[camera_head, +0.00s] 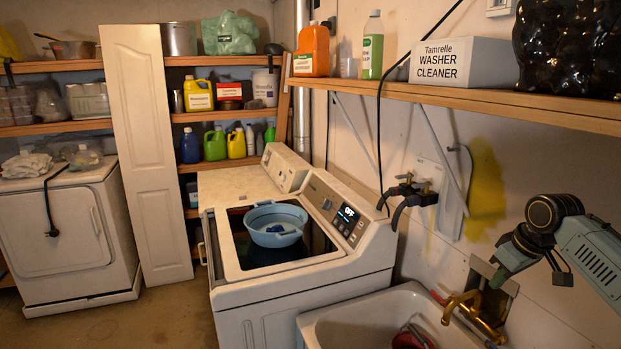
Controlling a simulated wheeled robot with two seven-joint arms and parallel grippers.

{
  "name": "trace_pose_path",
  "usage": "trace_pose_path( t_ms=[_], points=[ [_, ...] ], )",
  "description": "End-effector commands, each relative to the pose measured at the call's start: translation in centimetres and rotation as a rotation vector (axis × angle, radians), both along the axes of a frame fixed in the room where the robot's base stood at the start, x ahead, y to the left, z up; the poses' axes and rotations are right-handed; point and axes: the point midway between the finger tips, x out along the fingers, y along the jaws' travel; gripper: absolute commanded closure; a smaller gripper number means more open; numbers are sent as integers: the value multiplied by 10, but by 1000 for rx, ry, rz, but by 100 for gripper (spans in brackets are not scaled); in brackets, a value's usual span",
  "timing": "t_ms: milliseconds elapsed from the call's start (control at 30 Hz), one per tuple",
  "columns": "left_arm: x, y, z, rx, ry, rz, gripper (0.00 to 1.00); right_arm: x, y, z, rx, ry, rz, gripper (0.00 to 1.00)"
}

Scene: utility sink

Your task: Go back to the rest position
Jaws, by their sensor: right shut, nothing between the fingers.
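My right gripper (500,275) is at the right of the view, shut and empty. It points down and left above the brass faucet of the sink, close to the wall. Its arm comes in from the right edge. It appears apart from the faucet, though the gap is hard to judge. My left gripper is not in view.
A white sink (340,324) with a red item inside lies at the bottom, below the brass faucet (465,304). A washer (300,287) bears a light blue basin (276,232). A wooden shelf (450,96) with bottles and a box runs along the right wall.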

Motion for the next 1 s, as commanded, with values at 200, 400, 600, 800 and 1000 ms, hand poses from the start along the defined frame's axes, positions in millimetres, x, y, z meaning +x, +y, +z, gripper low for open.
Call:
trace_pose_path(
  t_ms=[200,400,600,800,1000],
  points=[
    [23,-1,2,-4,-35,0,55,-20,47,-55,-30,33,79,100],
    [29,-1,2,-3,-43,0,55,-59,104,-115,-44,53,157,100],
    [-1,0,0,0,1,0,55,-128,167,-170,-25,44,197,100],
    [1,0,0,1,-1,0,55,-204,205,-197,14,23,150,100],
    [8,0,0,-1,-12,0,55,-274,214,-199,35,6,28,100]
  ],
)
